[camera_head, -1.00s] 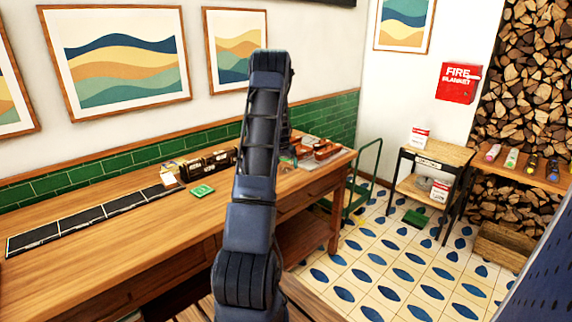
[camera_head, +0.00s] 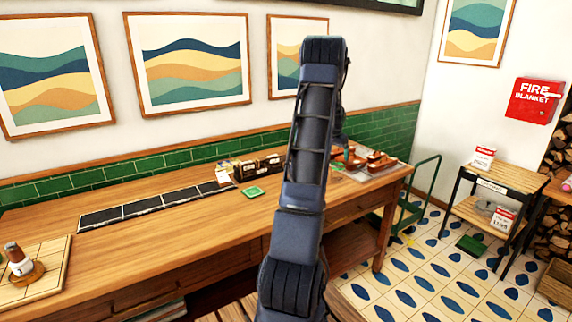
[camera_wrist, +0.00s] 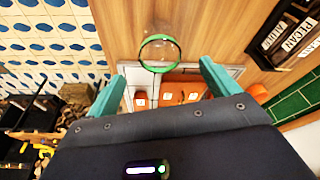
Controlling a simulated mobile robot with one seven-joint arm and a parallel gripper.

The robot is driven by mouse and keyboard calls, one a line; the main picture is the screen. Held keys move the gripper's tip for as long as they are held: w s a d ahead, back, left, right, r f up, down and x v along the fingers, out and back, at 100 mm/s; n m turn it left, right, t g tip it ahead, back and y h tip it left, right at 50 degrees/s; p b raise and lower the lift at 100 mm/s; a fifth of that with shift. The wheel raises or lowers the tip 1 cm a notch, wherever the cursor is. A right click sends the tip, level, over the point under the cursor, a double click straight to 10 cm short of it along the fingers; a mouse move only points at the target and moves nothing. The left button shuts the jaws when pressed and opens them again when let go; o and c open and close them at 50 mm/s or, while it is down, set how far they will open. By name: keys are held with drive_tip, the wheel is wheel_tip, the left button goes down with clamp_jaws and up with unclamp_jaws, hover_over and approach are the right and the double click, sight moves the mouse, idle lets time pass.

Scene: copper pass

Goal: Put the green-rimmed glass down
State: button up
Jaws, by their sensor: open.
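The green-rimmed glass (camera_wrist: 160,53) shows in the wrist view as a clear glass with a green ring, seen from above. It appears to stand on the wooden table (camera_wrist: 205,25), beside a pale tray (camera_wrist: 137,77) with orange-red items. My gripper (camera_wrist: 162,70) is open, its two teal fingers apart on either side below the glass in the picture; I cannot tell whether either touches it. In the head view, my arm hides most of the gripper area, and I cannot make out the glass there.
A wooden board (camera_head: 50,270) carries a small jar at left. A green cart (camera_head: 425,190) and small shelf (camera_head: 510,178) stand right.

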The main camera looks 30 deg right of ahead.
drive_tip(key=s+a+r+n+t, duration=0.1)
drive_tip(key=a+r+n, duration=0.1)
drive_tip(key=a+r, duration=0.65)
drive_tip(key=s+a+r+n, duration=0.1)
drive_tip(key=a+r+n, duration=0.15)
drive_tip(key=a, duration=1.15)
drive_tip(key=s+a+r+n+t, duration=0.1)
drive_tip(key=a+r+n, duration=0.1)
drive_tip(key=a+r, duration=0.7)
drive_tip(key=s+a+n+t+y, duration=0.1)
drive_tip(key=s+a+n, duration=0.1)
drive_tip(key=s+a, duration=0.55)
drive_tip(key=s+a+n, duration=0.2)
drive_tip(key=s+a, duration=0.2)
drive_tip(key=a, duration=0.7)
drive_tip(key=s+a+f+n+y, duration=0.1)
drive_tip(key=s+a+n, duration=0.3)
drive_tip(key=s+a, duration=0.5)
drive_tip(key=s+f, duration=0.1)
drive_tip(key=s, duration=0.3)
drive_tip(key=shift+f+t+y, duration=0.25)
drive_tip(key=shift+t+y, duration=0.05)
drive_tip(key=shift+y, duration=0.1)
